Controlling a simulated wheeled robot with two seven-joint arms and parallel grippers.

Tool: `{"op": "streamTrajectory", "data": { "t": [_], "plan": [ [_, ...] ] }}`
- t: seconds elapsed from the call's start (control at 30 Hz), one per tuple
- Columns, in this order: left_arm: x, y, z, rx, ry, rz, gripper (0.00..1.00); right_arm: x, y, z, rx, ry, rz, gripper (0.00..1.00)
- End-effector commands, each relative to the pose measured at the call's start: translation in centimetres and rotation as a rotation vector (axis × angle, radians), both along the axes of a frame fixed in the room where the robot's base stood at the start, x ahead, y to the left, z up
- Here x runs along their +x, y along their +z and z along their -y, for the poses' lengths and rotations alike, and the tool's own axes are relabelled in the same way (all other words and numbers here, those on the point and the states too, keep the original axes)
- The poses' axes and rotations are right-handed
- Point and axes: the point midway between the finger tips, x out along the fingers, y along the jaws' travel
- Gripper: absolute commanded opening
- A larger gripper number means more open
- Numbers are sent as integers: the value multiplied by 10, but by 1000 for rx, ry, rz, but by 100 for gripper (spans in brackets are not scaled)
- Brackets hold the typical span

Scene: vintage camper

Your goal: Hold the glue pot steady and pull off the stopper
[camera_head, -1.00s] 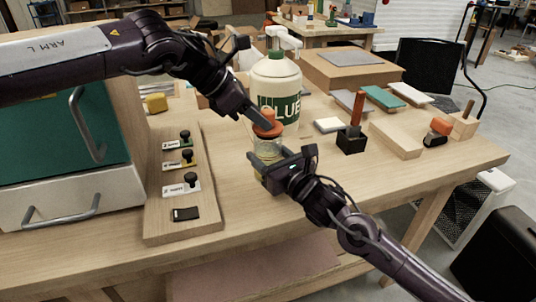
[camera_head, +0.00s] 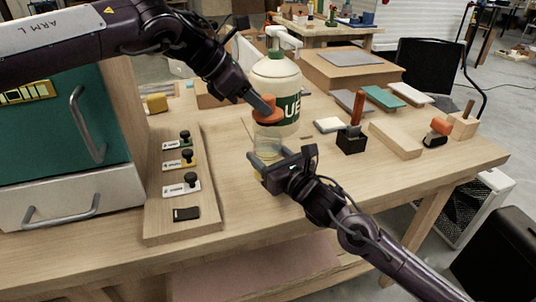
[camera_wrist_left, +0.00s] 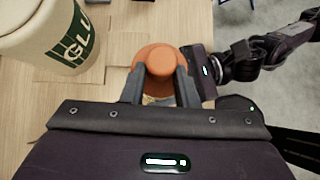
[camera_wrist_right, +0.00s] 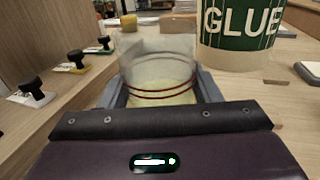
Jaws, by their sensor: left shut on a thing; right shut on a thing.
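The glue pot (camera_head: 268,148) is a clear glass jar with pale yellow glue low inside and dark red bands around it in the right wrist view (camera_wrist_right: 160,88). It stands upright at the middle of the bench. My right gripper (camera_head: 263,168) is shut around its lower part, one finger on each side. The orange stopper (camera_head: 268,112) is held in my left gripper (camera_head: 260,103), directly above the pot. It also shows between the left fingers in the left wrist view (camera_wrist_left: 160,62). The stopper appears clear of the jar mouth; the exact gap is hard to tell.
A large white glue bottle (camera_head: 276,75) with a green label stands close behind the pot. A wooden board with black-knobbed stamps (camera_head: 186,138) lies left. A black holder (camera_head: 351,140) and wood blocks (camera_head: 396,138) are right. The bench front near the pot is clear.

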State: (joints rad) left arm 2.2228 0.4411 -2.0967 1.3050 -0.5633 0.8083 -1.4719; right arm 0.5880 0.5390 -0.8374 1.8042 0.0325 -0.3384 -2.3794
Motion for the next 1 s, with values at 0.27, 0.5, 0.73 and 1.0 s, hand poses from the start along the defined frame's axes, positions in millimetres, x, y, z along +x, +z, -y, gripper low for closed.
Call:
{"op": "streamTrajectory", "data": {
  "t": [0.27, 0.5, 0.73, 1.0],
  "plan": [
    [0, 19, 0, 0, 0, 1, 0, 0, -1, 0, -1, 0, -2, 29],
    [0, 19, 0, 0, -1, 1, 0, 0, -1, 0, -1, 0, -2, 62],
    [0, 19, 0, 0, -1, 1, 0, 0, -1, 0, -1, 0, -1, 82],
    [0, 19, 0, -1, -1, 1, 0, -3, -1, 3, -1, 0, -1, 82]
  ]
}}
